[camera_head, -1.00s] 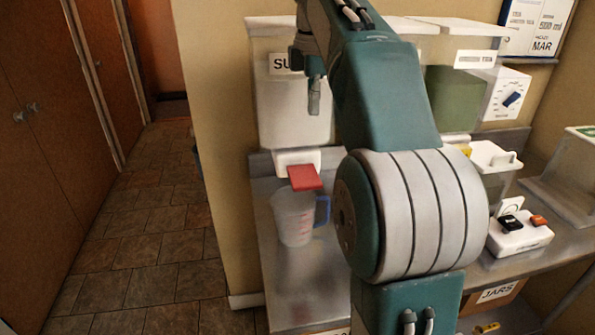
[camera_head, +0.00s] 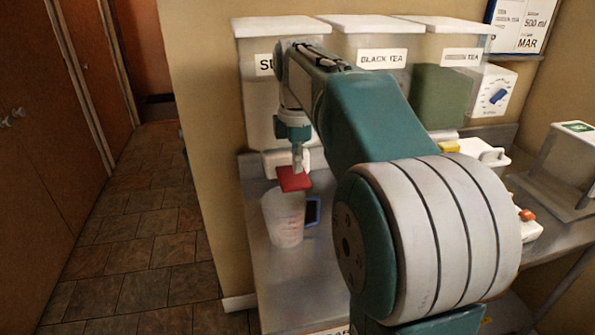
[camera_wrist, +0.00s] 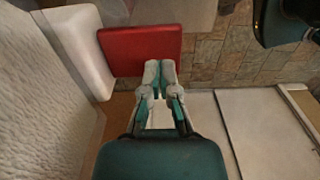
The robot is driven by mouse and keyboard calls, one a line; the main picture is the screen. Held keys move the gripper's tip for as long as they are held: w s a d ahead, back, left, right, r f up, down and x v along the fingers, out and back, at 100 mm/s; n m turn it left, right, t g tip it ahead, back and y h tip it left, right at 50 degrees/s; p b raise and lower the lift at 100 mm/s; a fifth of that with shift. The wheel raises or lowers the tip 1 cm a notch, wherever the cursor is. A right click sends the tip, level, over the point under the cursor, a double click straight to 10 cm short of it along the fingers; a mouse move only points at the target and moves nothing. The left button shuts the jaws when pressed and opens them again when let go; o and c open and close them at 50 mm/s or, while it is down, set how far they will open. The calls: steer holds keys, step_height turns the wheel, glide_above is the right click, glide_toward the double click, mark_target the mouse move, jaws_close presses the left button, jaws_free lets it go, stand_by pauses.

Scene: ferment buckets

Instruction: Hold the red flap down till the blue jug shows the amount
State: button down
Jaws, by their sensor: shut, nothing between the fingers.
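The red flap (camera_head: 293,180) juts from a white spout on the leftmost bucket (camera_head: 262,95), whose label is partly covered by my arm. It also shows in the wrist view (camera_wrist: 138,48). The clear jug (camera_head: 284,220) with red marks and a blue handle (camera_head: 313,211) stands upright on the metal shelf below the flap. I cannot make out a liquid level in it. My gripper (camera_head: 298,170) is shut and empty, pointing down, with its fingertips at the flap. In the wrist view the fingertips (camera_wrist: 160,66) overlap the flap's edge; I cannot tell whether they press on it.
A bucket labelled BLACK TEA (camera_head: 382,58) and another tea bucket stand to the right. A white dial box (camera_head: 490,92) is beyond them. A wall board (camera_head: 522,24) reads 500 ml and MAR. The tiled floor (camera_head: 130,230) at left is clear.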

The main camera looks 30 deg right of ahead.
mark_target(295, 182)
steer(key=shift+a+f, duration=0.25)
steer(key=shift+f, duration=0.3)
steer(key=shift+a+f, duration=0.2)
steer(key=shift+f, duration=0.3)
steer(key=shift+d, duration=0.35)
steer(key=shift+f, duration=0.1)
steer(key=shift+s+a+f+t+h, duration=0.15)
steer(key=shift+f+t, duration=0.2)
steer(key=shift+t, duration=0.25)
steer(key=shift+s+a+f+t+h, duration=0.15)
steer(key=shift+f+t, duration=0.15)
steer(key=shift+t, duration=0.3)
steer(key=shift+s+x, duration=0.25)
steer(key=shift+x, duration=0.95)
steer(key=shift+f, duration=0.25)
stand_by(3.9)
